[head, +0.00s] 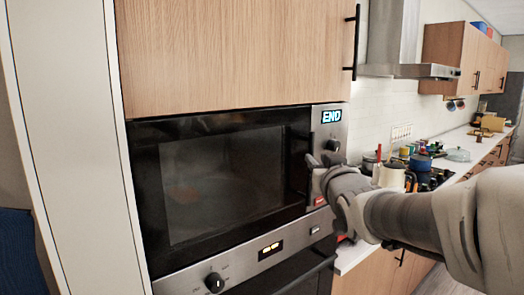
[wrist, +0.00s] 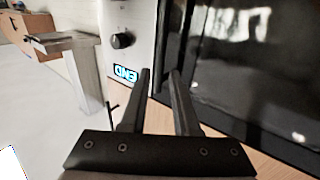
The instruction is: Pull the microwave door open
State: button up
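The microwave (head: 225,175) is built into the wooden cabinet, and its dark glass door looks closed in the head view. The door also fills the right side of the wrist view (wrist: 250,70). A dark upright handle shows at the door's right edge, partly hidden by my gripper. My gripper (head: 321,161) is at the right edge of the door, in front of the control panel (head: 328,122). In the wrist view its two fingers (wrist: 160,73) are apart, with the seam between door and panel beyond them. I cannot tell whether they touch the handle.
An oven with a knob (head: 214,282) sits below the microwave. A wooden cabinet (head: 235,50) with a black handle is above. The counter (head: 455,150) at right holds pots and several small items, under a range hood (head: 410,70).

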aim_at(312, 154)
jog(key=w, duration=0.6)
jog(key=shift+w+a+p, duration=0.15)
jog(key=shift+w+p, duration=0.1)
jog(key=shift+p, duration=0.15)
grip_shut()
dwell(1.1)
